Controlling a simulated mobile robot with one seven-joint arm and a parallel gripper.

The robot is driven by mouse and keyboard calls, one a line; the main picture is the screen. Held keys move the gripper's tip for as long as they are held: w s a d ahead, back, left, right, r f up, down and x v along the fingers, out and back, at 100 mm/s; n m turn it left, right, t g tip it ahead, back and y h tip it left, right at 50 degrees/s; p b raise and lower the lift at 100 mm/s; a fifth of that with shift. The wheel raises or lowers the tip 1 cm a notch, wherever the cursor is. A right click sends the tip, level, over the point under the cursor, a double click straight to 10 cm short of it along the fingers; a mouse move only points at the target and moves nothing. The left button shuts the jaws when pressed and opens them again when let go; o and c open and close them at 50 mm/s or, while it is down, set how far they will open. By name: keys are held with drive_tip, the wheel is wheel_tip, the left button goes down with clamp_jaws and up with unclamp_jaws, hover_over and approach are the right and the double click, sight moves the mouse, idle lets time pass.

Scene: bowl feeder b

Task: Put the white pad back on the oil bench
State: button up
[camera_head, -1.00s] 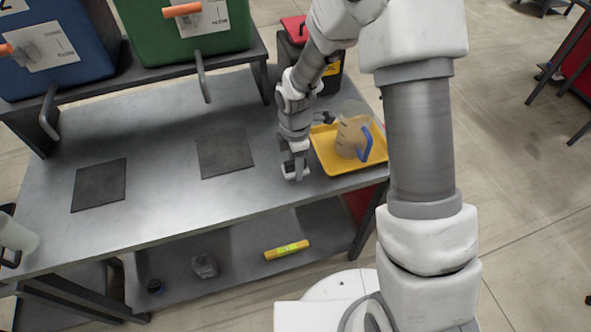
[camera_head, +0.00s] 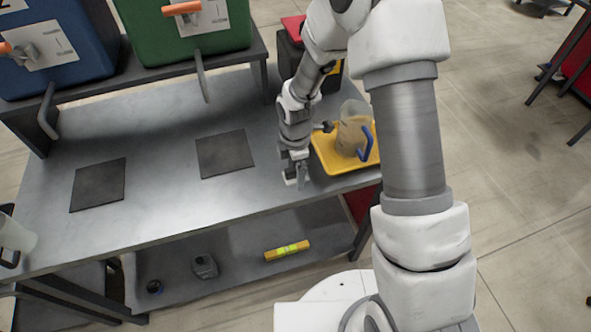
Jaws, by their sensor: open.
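The oil bench (camera_head: 150,140) is a grey metal table with two dark square mats on its top, a left mat (camera_head: 98,185) and a right mat (camera_head: 225,154). My gripper (camera_head: 296,181) is open and points down over the front right of the bench top, just left of the yellow tray. I cannot tell how high it is above the surface. I cannot make out a white pad in this view; the small pale parts at the gripper look like its fingers.
The yellow tray (camera_head: 326,160) holds a clear jug (camera_head: 350,135) with a blue handle. A blue tank (camera_head: 75,65) and a green tank (camera_head: 215,50) stand at the back. A white jug (camera_head: 18,238) is at the left edge. A yellow level (camera_head: 287,251) lies on the lower shelf.

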wheel_tip(320, 180, up, 13)
drive_tip(key=p, duration=0.2)
drive_tip(key=s+d+r+m+t, duration=0.1)
drive_tip(key=s+d+r+m, duration=0.3)
drive_tip(key=r, duration=0.3)
drive_tip(key=s+d+r+m+t, duration=0.2)
drive_tip(key=d+r+m, duration=0.2)
drive_tip(key=r+m, duration=0.25)
drive_tip(key=s+d+r+m+t, duration=0.2)
drive_tip(key=s+d+r+m, duration=0.2)
drive_tip(key=s+r+m, duration=0.3)
drive_tip(key=shift+s+d+r+m+t, duration=0.2)
drive_tip(key=shift+s+r+m+t, duration=0.15)
drive_tip(key=shift+s+m, duration=2)
drive_tip(key=shift+s+r+n, duration=0.1)
drive_tip(key=shift+s+n, duration=0.4)
